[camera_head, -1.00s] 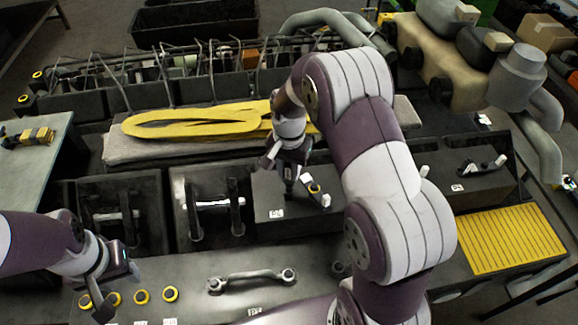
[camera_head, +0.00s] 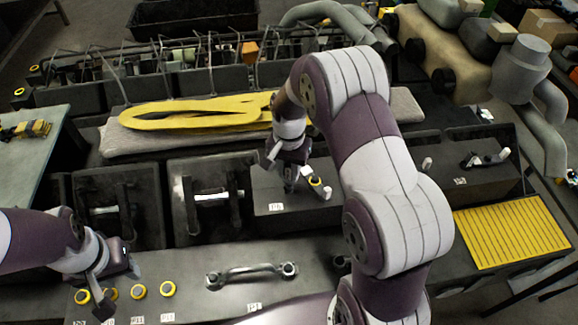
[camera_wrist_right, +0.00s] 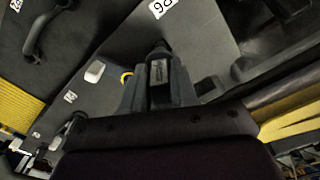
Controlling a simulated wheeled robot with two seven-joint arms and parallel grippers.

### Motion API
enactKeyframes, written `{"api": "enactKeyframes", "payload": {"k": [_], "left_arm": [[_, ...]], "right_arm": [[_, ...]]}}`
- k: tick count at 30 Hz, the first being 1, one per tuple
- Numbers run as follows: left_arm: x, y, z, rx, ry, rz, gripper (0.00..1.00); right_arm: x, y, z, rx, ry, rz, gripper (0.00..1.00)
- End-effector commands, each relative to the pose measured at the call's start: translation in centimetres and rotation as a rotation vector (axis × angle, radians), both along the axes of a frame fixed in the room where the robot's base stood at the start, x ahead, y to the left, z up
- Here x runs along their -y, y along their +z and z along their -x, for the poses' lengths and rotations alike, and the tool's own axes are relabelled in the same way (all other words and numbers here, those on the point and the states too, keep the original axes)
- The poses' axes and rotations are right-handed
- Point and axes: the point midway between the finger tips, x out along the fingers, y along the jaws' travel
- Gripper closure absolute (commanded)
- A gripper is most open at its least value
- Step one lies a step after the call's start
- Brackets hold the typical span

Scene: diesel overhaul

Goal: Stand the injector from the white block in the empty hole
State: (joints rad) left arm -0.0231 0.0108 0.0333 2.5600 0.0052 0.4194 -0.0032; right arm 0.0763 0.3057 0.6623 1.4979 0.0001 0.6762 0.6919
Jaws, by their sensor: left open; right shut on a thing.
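My right gripper (camera_head: 290,178) is shut on a dark, slim part, taken to be the injector (camera_wrist_right: 161,62), over the dark grey box top in the middle. Its lower end is dark and hard to make out, so I cannot tell whether it touches the surface. I cannot tell which hole is empty. My left gripper (camera_head: 117,286) is open and empty at the front left.
Several yellow rings (camera_head: 138,291) line the front left edge. A metal handle-like bar (camera_head: 252,274) lies at the front middle. Two open dark bays (camera_head: 212,200) lie left of the box. A yellow slatted mat (camera_head: 512,236) is at right, and yellow straps (camera_head: 190,114) lie behind.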

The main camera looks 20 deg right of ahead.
Motion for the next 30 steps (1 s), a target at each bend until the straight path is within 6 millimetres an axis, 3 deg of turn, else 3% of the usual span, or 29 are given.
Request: {"api": "enactKeyframes", "payload": {"k": [30], "left_arm": [[0.0, -2.5, 0.0, 0.0, 0.0, 0.0, 0.57]], "right_arm": [[0.0, -3.6, 0.0, 0.001, 0.0, 0.0, 1.0]]}}
